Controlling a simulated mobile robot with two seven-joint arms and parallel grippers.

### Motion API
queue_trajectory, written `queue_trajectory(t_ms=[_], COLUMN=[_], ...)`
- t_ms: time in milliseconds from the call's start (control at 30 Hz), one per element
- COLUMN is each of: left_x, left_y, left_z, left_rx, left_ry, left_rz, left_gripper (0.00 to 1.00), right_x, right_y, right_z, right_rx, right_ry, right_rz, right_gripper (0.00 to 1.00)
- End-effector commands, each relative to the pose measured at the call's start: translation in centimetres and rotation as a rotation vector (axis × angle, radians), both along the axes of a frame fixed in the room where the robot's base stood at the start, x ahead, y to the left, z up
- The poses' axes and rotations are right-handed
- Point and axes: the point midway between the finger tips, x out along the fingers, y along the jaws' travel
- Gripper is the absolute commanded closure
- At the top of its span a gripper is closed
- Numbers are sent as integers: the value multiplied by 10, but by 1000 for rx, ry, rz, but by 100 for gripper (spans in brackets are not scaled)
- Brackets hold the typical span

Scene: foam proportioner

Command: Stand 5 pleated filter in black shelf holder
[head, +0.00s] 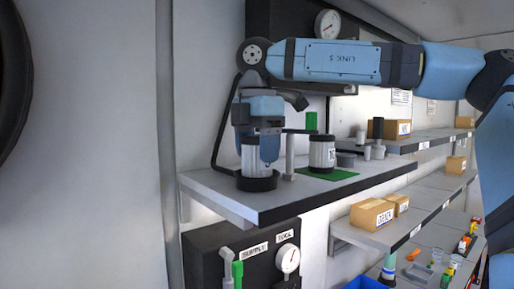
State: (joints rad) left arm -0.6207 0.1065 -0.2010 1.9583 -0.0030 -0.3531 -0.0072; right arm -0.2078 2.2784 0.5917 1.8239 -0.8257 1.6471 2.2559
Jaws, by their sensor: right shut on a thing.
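My right gripper (262,148) points down over the upper shelf, shut on a pale pleated filter (252,162). The filter is upright, with its lower end at the round black holder (257,182) near the shelf's front left. I cannot tell whether it rests fully inside the holder or just above it. The gripper hides the filter's top. A second pale cylinder with black end caps and a label (322,153) stands upright on a green mat (328,174) to the right. My left gripper is not in view.
A grey post (290,158) stands close right of the holder. Lower shelves hold cardboard boxes (372,214).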

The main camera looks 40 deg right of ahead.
Motion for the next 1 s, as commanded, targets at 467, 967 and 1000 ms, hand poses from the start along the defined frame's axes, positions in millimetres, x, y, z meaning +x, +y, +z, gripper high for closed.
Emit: queue_trajectory(t_ms=[467,967,1000], left_x=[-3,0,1], left_y=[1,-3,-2], left_z=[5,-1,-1], left_rx=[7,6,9], left_ry=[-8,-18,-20], left_rz=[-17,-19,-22], left_gripper=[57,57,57], right_x=[0,1,0], right_y=[0,0,1], right_z=[-1,81,89], right_rx=[0,-1,-3], right_ry=[0,-3,-2], right_rz=[0,-3,-3], right_gripper=[10,10,10])
